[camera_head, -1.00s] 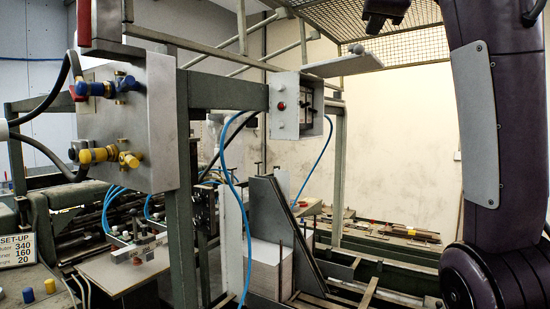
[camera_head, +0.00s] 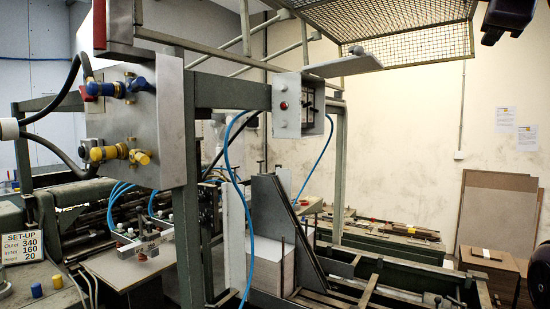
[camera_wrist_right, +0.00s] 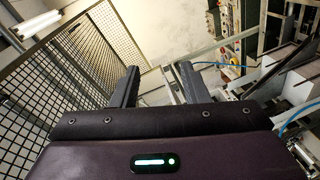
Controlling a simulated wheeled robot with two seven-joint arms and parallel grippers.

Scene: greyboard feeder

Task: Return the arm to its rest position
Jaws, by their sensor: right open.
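My right gripper (camera_wrist_right: 158,82) shows in the right wrist view. Its two dark fingers stand apart with nothing between them, and background shows through the gap. My left gripper is in neither view.
A feeder machine with a valve box (camera_head: 135,125), green frame (camera_head: 232,95) and blue hoses fills the left and middle. A mesh guard (camera_head: 400,30) hangs overhead; mesh (camera_wrist_right: 60,90) also shows left in the wrist view. Brown boards (camera_head: 497,215) lean at the right wall.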

